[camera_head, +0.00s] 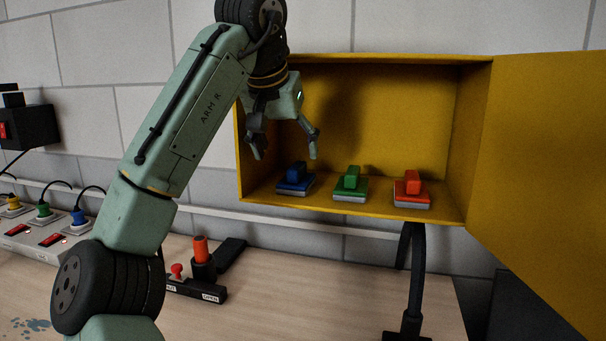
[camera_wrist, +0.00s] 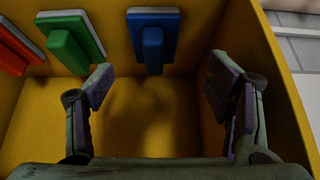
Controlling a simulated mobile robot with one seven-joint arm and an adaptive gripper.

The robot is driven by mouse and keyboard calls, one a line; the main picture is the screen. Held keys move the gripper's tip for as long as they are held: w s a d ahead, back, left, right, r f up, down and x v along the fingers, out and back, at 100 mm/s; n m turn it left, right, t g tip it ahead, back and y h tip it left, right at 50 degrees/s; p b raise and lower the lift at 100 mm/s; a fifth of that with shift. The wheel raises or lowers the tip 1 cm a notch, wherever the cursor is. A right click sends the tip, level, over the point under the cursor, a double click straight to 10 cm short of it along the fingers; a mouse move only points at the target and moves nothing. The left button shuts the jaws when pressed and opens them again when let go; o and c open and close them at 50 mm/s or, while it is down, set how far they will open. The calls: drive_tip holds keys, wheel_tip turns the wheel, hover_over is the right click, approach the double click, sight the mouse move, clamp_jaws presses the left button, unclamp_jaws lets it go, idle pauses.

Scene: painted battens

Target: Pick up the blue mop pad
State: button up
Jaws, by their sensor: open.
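The blue mop pad (camera_head: 295,179) lies on the floor of an open yellow cabinet (camera_head: 350,209), at the left end of a row of pads. It has a blue raised handle on a grey-edged base. My gripper (camera_head: 284,151) is open and empty, just above and slightly left of the blue pad in the head view. In the wrist view the blue pad (camera_wrist: 152,42) shows at the top, beyond the gap between the open fingers (camera_wrist: 158,84). The fingers appear apart from it.
A green pad (camera_head: 350,183) and a red pad (camera_head: 411,188) stand to the right in the cabinet. The cabinet's left wall is close to my gripper. Its door (camera_head: 548,160) hangs open at right. A wooden bench (camera_head: 270,300) holds a lever box (camera_head: 200,288) and a plug strip.

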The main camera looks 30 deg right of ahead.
sight(296, 166)
drive_tip(key=shift+w+d+f, duration=0.2)
drive_tip(key=shift+w+d, duration=0.05)
drive_tip(key=shift+d, duration=0.05)
drive_tip(key=x, duration=0.2)
drive_tip(key=p+x, duration=0.1)
drive_tip(key=x, duration=0.1)
drive_tip(key=p+x, duration=0.1)
drive_tip(key=x, duration=0.1)
drive_tip(key=shift+s+d+f, duration=0.15)
drive_tip(key=shift+d+f, duration=0.15)
drive_tip(key=shift+f, duration=0.1)
drive_tip(key=shift+c, duration=0.2)
drive_tip(key=c, duration=1.2)
